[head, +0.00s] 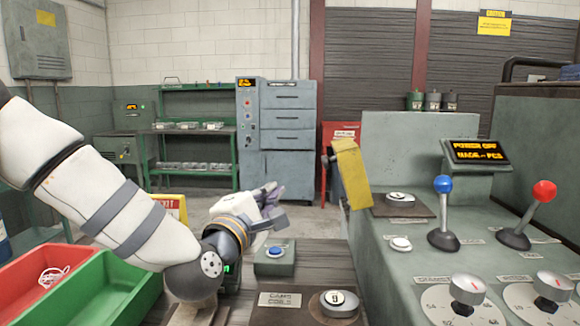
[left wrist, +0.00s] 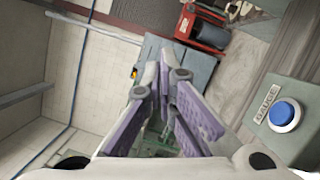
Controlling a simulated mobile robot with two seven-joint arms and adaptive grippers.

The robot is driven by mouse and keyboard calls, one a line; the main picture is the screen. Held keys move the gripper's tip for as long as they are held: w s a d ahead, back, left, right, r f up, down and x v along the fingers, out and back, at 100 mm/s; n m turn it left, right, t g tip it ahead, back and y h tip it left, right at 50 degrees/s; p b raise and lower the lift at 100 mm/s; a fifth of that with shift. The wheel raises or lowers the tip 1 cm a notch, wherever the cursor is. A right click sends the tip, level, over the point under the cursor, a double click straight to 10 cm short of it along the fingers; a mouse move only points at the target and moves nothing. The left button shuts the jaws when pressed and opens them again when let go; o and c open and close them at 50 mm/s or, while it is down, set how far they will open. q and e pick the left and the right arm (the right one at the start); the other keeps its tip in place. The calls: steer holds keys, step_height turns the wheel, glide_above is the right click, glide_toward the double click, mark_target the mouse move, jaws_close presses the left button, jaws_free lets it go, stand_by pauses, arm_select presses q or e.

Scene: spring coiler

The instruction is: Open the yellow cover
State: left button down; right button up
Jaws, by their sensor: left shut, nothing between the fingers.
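The yellow cover (head: 352,173) stands raised and slightly tilted at the left edge of a dark plate (head: 408,209) on the green console. A white round button (head: 400,196) on that plate is exposed, to the right of the cover. My left gripper (head: 272,192) is left of the cover in the head view, apart from it, with its purple-padded fingers shut and empty. The fingers also show in the left wrist view (left wrist: 172,85), where I do not see the cover. My right gripper is not in view.
A blue button box (head: 275,260) sits below my left gripper; it also shows in the left wrist view (left wrist: 284,117). Blue (head: 443,212) and red (head: 528,215) levers and dials stand on the console. Red (head: 42,268) and green (head: 108,290) bins lie at the left.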

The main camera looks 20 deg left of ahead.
arm_select(q)
steer(key=w+d+r, duration=0.2)
steer(key=w+d, duration=0.2)
steer(key=w, duration=0.6)
steer(key=shift+w+d+r+b, duration=0.15)
steer(key=shift+w+r+b, duration=0.05)
steer(key=shift+b, duration=0.2)
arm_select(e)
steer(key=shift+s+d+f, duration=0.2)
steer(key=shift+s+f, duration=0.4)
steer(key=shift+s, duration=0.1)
